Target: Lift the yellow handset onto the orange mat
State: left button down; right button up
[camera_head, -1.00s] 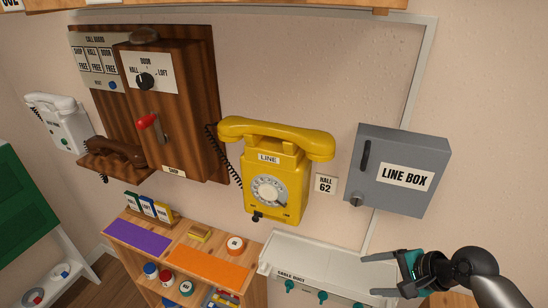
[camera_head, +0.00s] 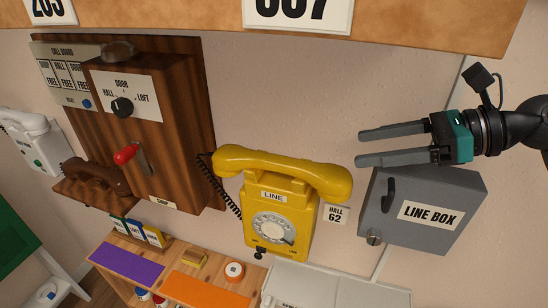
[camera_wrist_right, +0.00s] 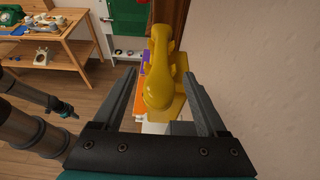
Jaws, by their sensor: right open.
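The yellow handset (camera_head: 284,169) rests across the top of the yellow wall phone (camera_head: 276,225). The orange mat (camera_head: 209,289) lies on the wooden shelf top below and left of the phone, with bare surface showing. My right gripper (camera_head: 360,148) is open and empty, up and to the right of the handset and clear of it. In the right wrist view the handset (camera_wrist_right: 158,70) shows end-on between the open fingers, farther out.
A grey line box (camera_head: 425,208) is on the wall just below my right gripper. A wooden call board (camera_head: 185,130) with a brown handset is left of the phone. A purple mat (camera_head: 126,262) lies beside the orange one. A numbered wooden ledge (camera_head: 410,30) runs above.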

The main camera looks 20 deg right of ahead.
aim_at(280, 159)
jog(key=x, duration=0.2)
jog(key=shift+a+f, duration=0.15)
jog(key=shift+a, duration=0.25)
jog(key=x, duration=0.2)
jog(key=shift+w+a+f, duration=0.15)
jog(key=shift+w, duration=0.05)
jog(key=shift+w+a+f, duration=0.25)
jog(key=shift+w+a, duration=0.15)
jog(key=shift+a, duration=0.15)
jog(key=shift+w+a+f, duration=0.15)
jog(key=shift+w+a, duration=0.1)
jog(key=shift+a, duration=0.1)
jog(key=shift+w+a+f+p, duration=0.35)
jog(key=shift+a, duration=0.15)
jog(key=shift+w+a+f, duration=0.15)
jog(key=shift+w+a, duration=0.25)
jog(key=x, duration=0.3)
jog(key=shift+w+d+p, duration=0.1)
jog(key=shift+w+p, duration=0.05)
jog(key=shift+p, duration=0.2)
jog(key=shift+w+a+f, duration=0.25)
jog(key=shift+w+a, duration=0.05)
jog(key=shift+a, duration=0.15)
pick_arm(q)
jog(key=s, duration=0.1)
jog(key=s+r, duration=0.1)
jog(key=s, duration=0.1)
jog(key=shift+s+r+g, duration=0.1)
jog(key=shift+s+g, duration=0.2)
